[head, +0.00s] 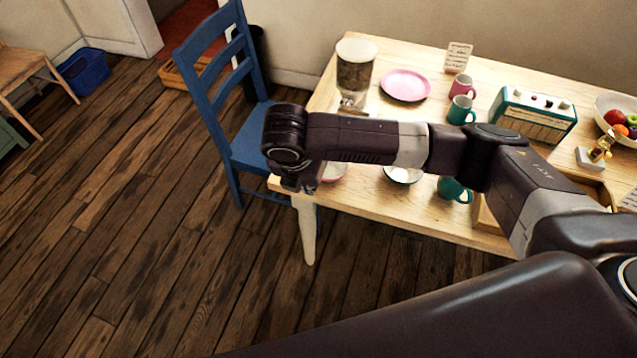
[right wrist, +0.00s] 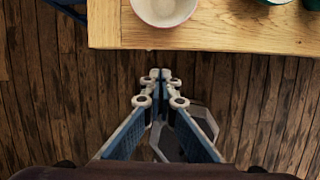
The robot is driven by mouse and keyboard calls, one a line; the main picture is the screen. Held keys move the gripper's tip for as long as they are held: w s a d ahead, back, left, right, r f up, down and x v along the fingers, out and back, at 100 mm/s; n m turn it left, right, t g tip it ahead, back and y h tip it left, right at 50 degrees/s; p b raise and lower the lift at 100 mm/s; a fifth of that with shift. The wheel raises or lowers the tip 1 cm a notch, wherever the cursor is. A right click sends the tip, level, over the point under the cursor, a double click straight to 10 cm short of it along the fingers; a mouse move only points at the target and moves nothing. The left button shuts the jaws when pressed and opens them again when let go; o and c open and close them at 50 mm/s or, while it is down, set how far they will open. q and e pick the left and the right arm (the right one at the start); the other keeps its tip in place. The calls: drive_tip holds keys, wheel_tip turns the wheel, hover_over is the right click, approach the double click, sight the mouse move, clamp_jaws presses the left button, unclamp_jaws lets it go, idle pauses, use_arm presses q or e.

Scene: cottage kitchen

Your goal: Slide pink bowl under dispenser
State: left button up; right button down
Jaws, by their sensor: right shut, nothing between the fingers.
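The pink bowl (head: 335,173) is at the front left corner of the table, partly hidden by my right arm in the head view. In the right wrist view the bowl (right wrist: 164,10) sits near the table edge, cut by the top of the picture, with its pale inside showing. The dispenser (head: 355,72), a clear container with brown contents and a pale lid, stands at the back left of the table. My right gripper (right wrist: 160,74) is shut and empty, in front of the table edge and apart from the bowl. My left gripper is not in view.
A teal-rimmed bowl (head: 402,175) and a teal mug (head: 453,189) stand right of the pink bowl. A pink plate (head: 405,85), pink mug (head: 461,86) and another teal mug (head: 461,109) are farther back. A blue chair (head: 222,95) stands at the table's left side.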

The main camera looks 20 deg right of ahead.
drive_tip(key=w+d+f, duration=0.1)
drive_tip(key=f, duration=0.1)
drive_tip(key=w+d+f+p, duration=0.1)
drive_tip(key=w+f, duration=0.1)
drive_tip(key=f, duration=0.1)
drive_tip(key=w+d+f, duration=0.1)
drive_tip(key=f, duration=0.2)
drive_tip(key=shift+w+f+p, duration=0.15)
drive_tip(key=shift+f+p, duration=0.1)
drive_tip(key=shift+p, duration=0.05)
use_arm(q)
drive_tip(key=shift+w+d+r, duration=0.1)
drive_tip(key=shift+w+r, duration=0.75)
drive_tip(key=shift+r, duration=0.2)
use_arm(e)
drive_tip(key=shift+w+d, duration=0.4)
drive_tip(key=shift+w, duration=0.2)
drive_tip(key=shift+f, duration=0.1)
